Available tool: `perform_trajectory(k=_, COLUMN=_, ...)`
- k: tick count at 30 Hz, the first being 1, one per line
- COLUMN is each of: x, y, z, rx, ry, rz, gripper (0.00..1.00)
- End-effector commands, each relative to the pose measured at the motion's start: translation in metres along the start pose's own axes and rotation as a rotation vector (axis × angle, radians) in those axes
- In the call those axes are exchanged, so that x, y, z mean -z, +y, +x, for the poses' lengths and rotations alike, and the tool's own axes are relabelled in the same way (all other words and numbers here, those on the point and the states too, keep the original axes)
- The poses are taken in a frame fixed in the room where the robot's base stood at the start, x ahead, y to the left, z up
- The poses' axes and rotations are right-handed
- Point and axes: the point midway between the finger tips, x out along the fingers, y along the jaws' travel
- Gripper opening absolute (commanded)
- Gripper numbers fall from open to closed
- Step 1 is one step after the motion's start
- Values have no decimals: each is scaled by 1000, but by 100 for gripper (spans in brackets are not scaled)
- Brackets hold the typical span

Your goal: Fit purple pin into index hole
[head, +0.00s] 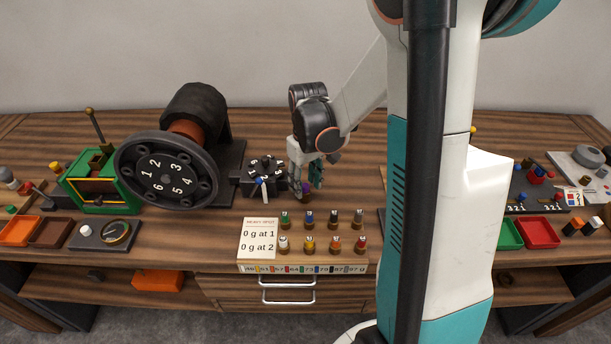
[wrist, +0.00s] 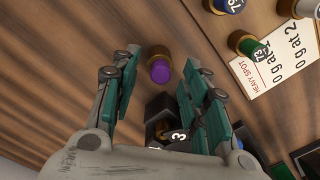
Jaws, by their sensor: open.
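The purple pin (wrist: 160,71) has a purple top on a brass-brown body and stands on the wooden bench. In the head view the pin (head: 306,188) is partly hidden by my gripper (head: 307,176). My gripper is open above it, and in the wrist view the pin shows between the spread fingertips (wrist: 163,60), with no finger visibly closed on it. The large dark wheel (head: 166,176) carries numbers 1 to 6 and round sockets on its face. A small black numbered dial unit (head: 267,168) stands left of my gripper. I cannot tell which hole is the index hole.
A rack with several coloured weights (head: 309,243) and a heavy-spot card (head: 259,238) stand in front of the gripper. A green-framed box (head: 98,183) is left of the wheel. Red (head: 541,233) and green trays lie at right. Bare wood shows behind the gripper.

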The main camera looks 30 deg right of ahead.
Motion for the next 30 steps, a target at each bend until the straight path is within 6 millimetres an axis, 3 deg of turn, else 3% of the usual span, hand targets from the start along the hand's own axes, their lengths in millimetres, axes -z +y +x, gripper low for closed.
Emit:
perform_trajectory(k=9, x=0, y=0, z=2, rx=0, ry=0, rz=0, gripper=39)
perform_trajectory(k=14, x=0, y=0, z=2, rx=0, ry=0, rz=0, gripper=3)
perform_trajectory(k=15, x=0, y=0, z=2, rx=0, ry=0, rz=0, gripper=0)
perform_trajectory(k=30, x=0, y=0, z=-11, rx=0, ry=0, rz=0, gripper=0)
